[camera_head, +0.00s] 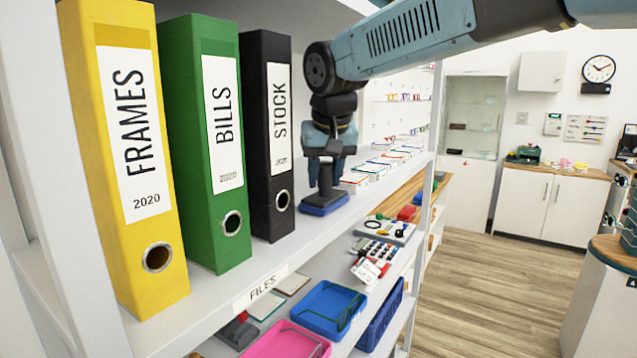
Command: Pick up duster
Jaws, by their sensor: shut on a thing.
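The duster (325,207) is a small item with a blue, flat base and a dark upper part. It is on the upper white shelf, just right of the black STOCK binder (268,140). My gripper (326,178) points down from above and is shut on the duster's dark upper part, which the fingers partly hide. The base looks level at the shelf surface; whether it touches or is slightly lifted, I cannot tell.
Green (205,150) and yellow (125,160) binders stand further left. Stacked cards or boxes (372,168) lie to the right on the same shelf. Lower down are a calculator (375,250), a blue tray (318,325) and a pink tray (262,346). The wooden floor (480,300) is open.

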